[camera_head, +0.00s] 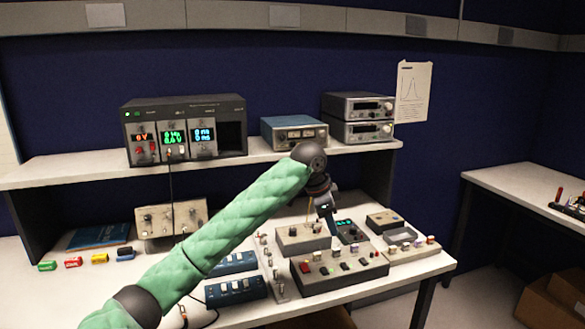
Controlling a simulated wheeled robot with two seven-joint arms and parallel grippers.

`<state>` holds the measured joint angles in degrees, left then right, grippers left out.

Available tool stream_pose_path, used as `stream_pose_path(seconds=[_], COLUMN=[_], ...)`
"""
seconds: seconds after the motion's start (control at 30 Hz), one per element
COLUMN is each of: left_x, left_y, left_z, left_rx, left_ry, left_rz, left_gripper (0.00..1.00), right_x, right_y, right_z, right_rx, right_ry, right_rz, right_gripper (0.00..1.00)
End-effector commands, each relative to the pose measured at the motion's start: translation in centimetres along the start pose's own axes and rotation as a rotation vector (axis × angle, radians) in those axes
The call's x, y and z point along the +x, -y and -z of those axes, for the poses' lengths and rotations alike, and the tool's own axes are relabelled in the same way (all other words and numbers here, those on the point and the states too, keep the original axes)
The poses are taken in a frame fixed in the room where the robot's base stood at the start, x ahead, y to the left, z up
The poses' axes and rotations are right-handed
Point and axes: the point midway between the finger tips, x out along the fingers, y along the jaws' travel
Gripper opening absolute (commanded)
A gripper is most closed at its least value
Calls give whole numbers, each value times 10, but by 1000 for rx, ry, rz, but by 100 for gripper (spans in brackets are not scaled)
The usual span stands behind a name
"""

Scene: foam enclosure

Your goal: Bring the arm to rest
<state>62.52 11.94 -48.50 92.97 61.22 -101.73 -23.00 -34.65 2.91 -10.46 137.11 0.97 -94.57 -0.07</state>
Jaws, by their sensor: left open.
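My left arm, in a green padded sleeve, comes in from the lower left and reaches over the bench. Its wrist is bent down at the upper end, and my left gripper (330,226) points down over the devices at the right of the bench. The gripper is open and small in the picture; I see nothing clearly between its fingers. It is close to a small dark meter with a lit display (349,232), but I cannot tell whether they touch. My right gripper is not in view.
The white bench (95,290) holds a grey control box with knobs (338,268), blue switch boxes (236,290) and small coloured blocks (73,262). The shelf (70,172) above carries a rack with lit displays (185,129) and stacked instruments (357,118). A side table (530,190) stands right.

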Motion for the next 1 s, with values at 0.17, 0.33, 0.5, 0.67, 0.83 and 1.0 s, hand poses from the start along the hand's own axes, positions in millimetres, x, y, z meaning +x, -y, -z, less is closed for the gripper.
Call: stream_pose_path(seconds=[0.17, 0.33, 0.5, 0.67, 0.83, 1.0], left_x=[-36, -78, -102, -108, -103, -88], left_y=[8, 12, 7, -1, -14, -30], left_z=[10, 19, 14, -1, -29, -65], left_rx=[-70, -145, -237, -325, -432, -543], left_ry=[-35, -100, -184, -249, -313, -356], left_rz=[162, 324, 454, 530, 594, 636], left_gripper=[48, 48, 48, 48, 48, 48], right_x=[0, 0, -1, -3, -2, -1], right_y=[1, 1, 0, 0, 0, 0], right_z=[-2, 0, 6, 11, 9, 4], right_rx=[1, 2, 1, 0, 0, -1], right_ry=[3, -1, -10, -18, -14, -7], right_rz=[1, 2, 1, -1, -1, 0], right_gripper=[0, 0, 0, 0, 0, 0])
